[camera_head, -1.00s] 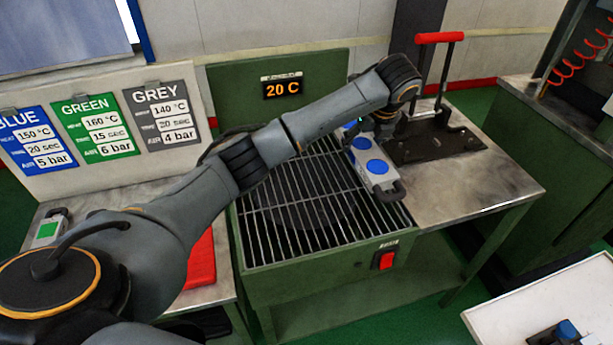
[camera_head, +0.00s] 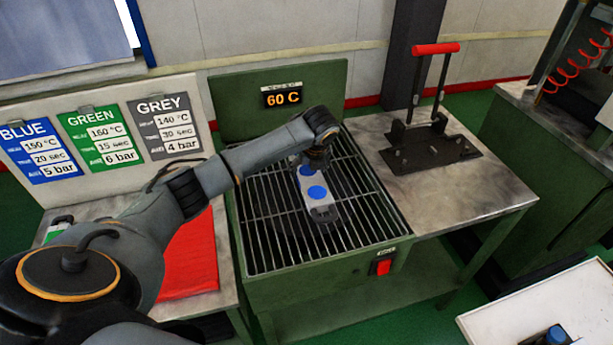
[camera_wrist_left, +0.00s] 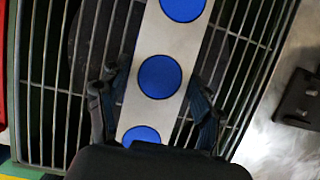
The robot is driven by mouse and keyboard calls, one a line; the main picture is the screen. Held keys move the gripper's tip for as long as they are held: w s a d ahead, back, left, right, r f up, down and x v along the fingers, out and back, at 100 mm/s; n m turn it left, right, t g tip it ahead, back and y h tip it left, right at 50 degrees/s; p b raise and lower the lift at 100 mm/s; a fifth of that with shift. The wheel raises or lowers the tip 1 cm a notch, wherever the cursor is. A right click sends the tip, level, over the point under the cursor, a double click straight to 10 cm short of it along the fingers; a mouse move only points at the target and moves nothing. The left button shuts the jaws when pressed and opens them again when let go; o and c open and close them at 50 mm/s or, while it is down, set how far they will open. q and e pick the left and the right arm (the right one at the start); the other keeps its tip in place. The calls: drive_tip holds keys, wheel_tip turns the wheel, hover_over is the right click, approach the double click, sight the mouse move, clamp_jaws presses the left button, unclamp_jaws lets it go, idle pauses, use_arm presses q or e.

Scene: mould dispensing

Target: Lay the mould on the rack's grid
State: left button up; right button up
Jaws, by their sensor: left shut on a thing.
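The mould (camera_head: 307,181) is a grey bar with round blue inserts and a dark handle at its near end. It is over the middle of the rack's grid (camera_head: 263,222); I cannot tell whether it touches the bars. My left gripper (camera_head: 311,163) is shut on the mould's far part. In the left wrist view the mould (camera_wrist_left: 166,45) runs between the two fingers (camera_wrist_left: 155,100), with grid bars on both sides. Part of the mould is hidden under my gripper. My right gripper is not in view.
A display (camera_head: 282,97) behind the rack reads 60 C. A red switch (camera_head: 383,267) is on the rack's front. A black press with a red handle (camera_head: 436,48) stands on the metal table at right. A red mat (camera_head: 190,262) and a card board are at left.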

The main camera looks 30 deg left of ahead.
use_arm(q)
drive_tip(key=f, duration=0.2)
drive_tip(key=f+p, duration=0.1)
drive_tip(key=shift+a, duration=0.25)
drive_tip(key=shift+f, duration=0.2)
drive_tip(key=o, duration=1.8)
drive_tip(key=shift+s, duration=0.15)
drive_tip(key=b+v, duration=0.1)
drive_tip(key=v, duration=1.1)
drive_tip(key=shift+f, duration=0.1)
